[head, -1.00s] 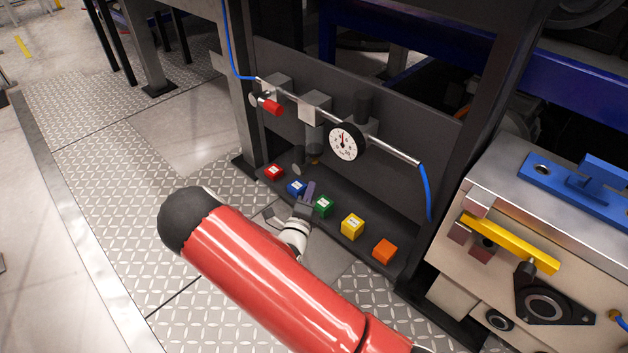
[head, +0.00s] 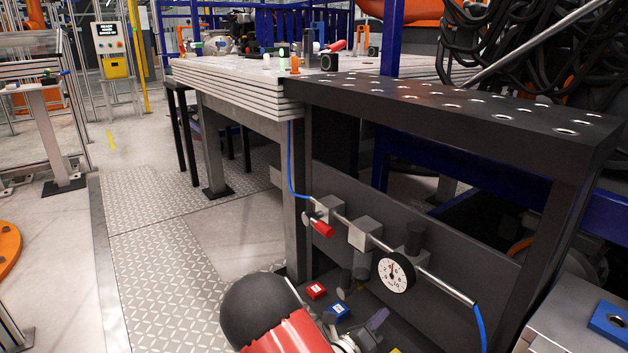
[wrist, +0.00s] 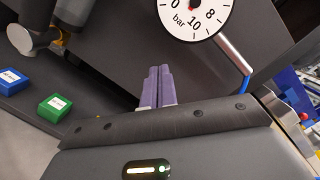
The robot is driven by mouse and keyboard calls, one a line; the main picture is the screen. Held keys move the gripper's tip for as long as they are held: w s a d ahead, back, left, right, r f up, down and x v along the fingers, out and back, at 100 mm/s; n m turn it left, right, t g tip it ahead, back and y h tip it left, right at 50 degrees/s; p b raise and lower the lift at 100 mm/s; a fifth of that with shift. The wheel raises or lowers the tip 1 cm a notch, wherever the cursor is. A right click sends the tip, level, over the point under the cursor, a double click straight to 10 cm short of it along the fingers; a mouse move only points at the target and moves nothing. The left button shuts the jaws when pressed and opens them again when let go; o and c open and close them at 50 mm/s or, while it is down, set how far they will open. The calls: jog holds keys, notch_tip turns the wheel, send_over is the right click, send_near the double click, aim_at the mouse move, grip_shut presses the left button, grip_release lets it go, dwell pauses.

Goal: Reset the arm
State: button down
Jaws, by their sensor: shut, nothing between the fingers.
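My arm (head: 285,335), red with a black rounded joint, rises from the bottom of the head view. My gripper (wrist: 158,72) shows in the wrist view with its two purple fingers together and nothing between them. In the head view the gripper (head: 377,318) is partly visible near the bottom, in front of the dark panel and beside the coloured blocks. The fingers point toward the panel below the pressure gauge (wrist: 196,8), which also shows in the head view (head: 396,272).
A red block (head: 316,291) and a blue block (head: 340,311) sit on the dark ledge; a green block (wrist: 53,107) shows in the wrist view. A red-handled valve (head: 323,229) is on the pipe. A black perforated tabletop (head: 440,100) overhangs.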

jog(key=s+d+r+m+g+y, duration=0.2)
jog(key=s+d+r+m+g, duration=0.3)
jog(key=s+m, duration=0.45)
jog(key=s+d+r+m+g+y, duration=0.1)
jog(key=s+d+r+m+g, duration=0.45)
jog(key=m, duration=0.65)
jog(key=s+a+r+m+t+y, duration=0.3)
jog(key=s+a+r+m+y, duration=0.6)
jog(key=m, duration=0.7)
jog(key=s+a+y, duration=0.1)
jog(key=s+a, duration=0.1)
jog(key=shift+s+a+r+y, duration=0.2)
jog(key=shift+s+r+y, duration=0.1)
jog(key=shift+s+y, duration=0.1)
